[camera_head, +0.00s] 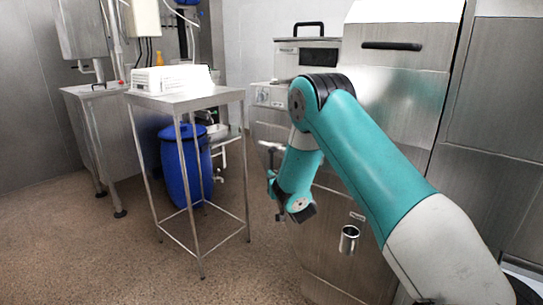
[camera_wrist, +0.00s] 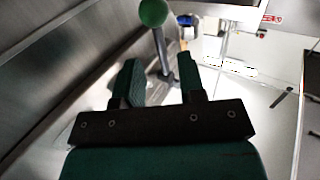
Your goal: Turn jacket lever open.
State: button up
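A lever with a green ball knob (camera_wrist: 153,12) and a dark shaft (camera_wrist: 162,48) shows at the top of the wrist view. My gripper (camera_wrist: 163,78) is open, with its two dark green fingers apart. The shaft appears between the fingers in the picture, and the knob lies beyond the fingertips. No contact with either finger is clear. In the head view my gripper (camera_head: 277,200) is beside the front of the steel machine (camera_head: 400,100), low and left of my arm's elbow. The lever cannot be made out in the head view.
A steel stand (camera_head: 190,101) with a white box (camera_head: 170,79) on top is left of my gripper. A blue barrel (camera_head: 184,170) stands behind it. A small metal cylinder (camera_head: 349,240) sticks out low on the machine front. The floor between stand and machine is clear.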

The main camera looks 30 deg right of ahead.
aim_at(272, 168)
jog(key=shift+p+x, duration=1.5)
jog(key=shift+x, duration=1.45)
jog(key=shift+c, duration=0.5)
grip_shut()
